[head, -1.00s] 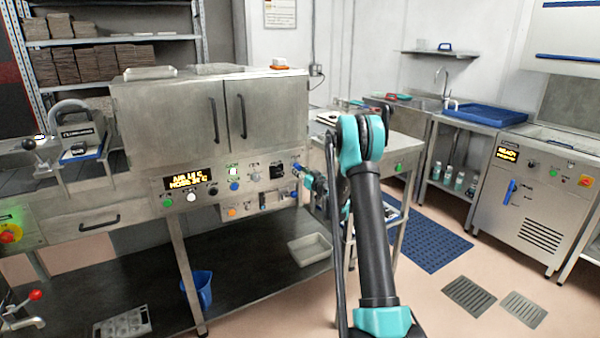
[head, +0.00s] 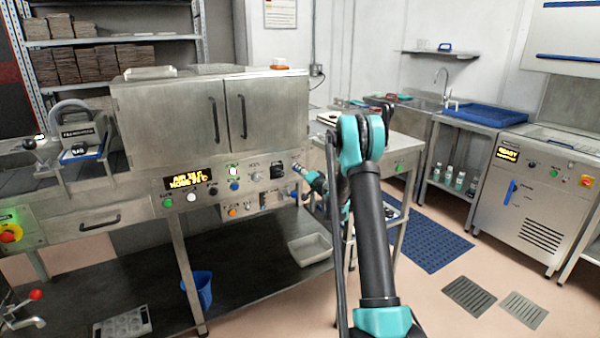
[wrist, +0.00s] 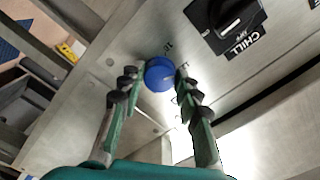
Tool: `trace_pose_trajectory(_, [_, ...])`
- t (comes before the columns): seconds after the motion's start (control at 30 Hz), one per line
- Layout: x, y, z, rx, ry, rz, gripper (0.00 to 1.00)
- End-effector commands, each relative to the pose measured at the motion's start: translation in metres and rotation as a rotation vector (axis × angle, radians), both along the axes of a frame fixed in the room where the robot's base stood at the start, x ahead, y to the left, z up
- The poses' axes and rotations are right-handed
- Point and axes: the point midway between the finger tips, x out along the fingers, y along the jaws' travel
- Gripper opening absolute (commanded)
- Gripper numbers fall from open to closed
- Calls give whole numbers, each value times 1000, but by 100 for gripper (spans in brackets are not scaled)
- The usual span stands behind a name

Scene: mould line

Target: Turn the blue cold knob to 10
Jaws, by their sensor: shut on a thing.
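The blue knob (wrist: 158,74) is a round cap on the steel panel in the wrist view, beside a black selector (wrist: 228,18) labelled CHILL. My gripper (wrist: 157,77) has its two fingers on either side of the knob and is shut on it. In the head view my gripper (head: 298,169) is at the right end of the cabinet's control panel (head: 222,207), and it hides the knob there.
The panel has an amber display (head: 187,179), several coloured buttons and a black selector (head: 277,171) close to my gripper. A steel side table (head: 400,146) stands right of the cabinet. A white tray (head: 311,248) lies on the lower shelf. Blue matting (head: 432,240) covers floor farther right.

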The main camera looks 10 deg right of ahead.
Motion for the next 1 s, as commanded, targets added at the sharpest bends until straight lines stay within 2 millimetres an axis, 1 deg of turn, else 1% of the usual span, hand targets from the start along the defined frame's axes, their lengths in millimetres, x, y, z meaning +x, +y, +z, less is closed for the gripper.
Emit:
trace_pose_trajectory(0.7, [-1, 0, 1, 625, 260, 0, 4])
trace_pose_trajectory(1.0, [-1, -1, 1, 850, 353, -1, 4])
